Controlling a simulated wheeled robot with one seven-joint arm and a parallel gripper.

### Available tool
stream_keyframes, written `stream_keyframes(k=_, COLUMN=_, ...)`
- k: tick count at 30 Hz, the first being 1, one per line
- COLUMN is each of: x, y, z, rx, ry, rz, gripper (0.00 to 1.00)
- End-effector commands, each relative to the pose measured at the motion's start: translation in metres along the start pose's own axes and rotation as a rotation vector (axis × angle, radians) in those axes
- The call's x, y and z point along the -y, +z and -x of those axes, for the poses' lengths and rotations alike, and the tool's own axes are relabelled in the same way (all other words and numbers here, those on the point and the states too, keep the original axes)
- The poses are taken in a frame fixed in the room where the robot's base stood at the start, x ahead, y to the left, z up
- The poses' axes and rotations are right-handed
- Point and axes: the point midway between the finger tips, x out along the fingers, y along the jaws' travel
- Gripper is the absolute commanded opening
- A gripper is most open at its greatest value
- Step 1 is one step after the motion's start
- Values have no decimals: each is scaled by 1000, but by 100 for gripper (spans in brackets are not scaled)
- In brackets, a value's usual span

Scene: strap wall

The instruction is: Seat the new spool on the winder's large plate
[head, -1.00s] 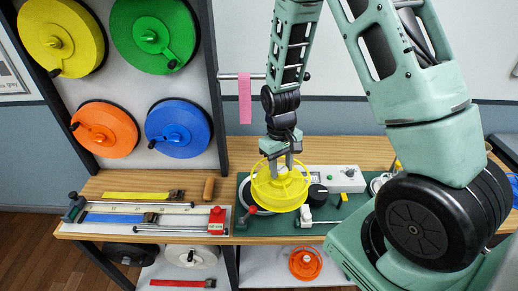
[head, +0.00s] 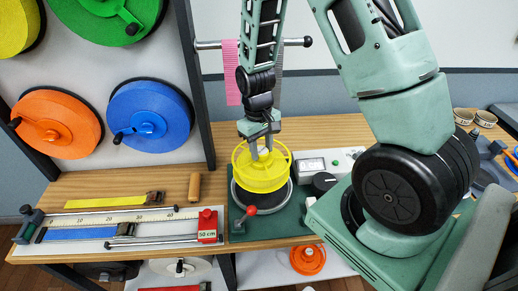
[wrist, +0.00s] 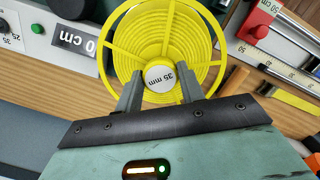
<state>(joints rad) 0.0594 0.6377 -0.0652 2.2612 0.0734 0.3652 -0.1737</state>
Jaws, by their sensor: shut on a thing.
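The new spool is a yellow open-spoked spool (head: 262,178) with a white hub marked "35 mm" (wrist: 160,78). My gripper (head: 262,152) points down and is shut on the spool's hub; in the wrist view its two fingers (wrist: 160,92) stand on either side of the hub. The winder's large plate (head: 262,203) is a dark disc with a pale rim on a green base, directly under the spool in the head view. The spool looks level and hides most of the plate. I cannot tell whether the two touch.
A red-knobbed crank (head: 250,210) sits at the plate's front left. A black dial (head: 323,182) and a white meter box (head: 318,163) stand to the right. A measuring board with a red "50 cm" block (head: 208,226) lies to the left. A bar with a pink strap (head: 231,72) is behind.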

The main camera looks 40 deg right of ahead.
Motion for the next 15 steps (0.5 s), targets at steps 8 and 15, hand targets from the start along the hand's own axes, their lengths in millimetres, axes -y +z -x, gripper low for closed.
stream_keyframes(k=8, x=0, y=-2, z=-13, rx=0, ry=0, rz=0, gripper=0)
stream_keyframes(k=15, x=0, y=-4, z=-37, rx=0, ry=0, rz=0, gripper=0)
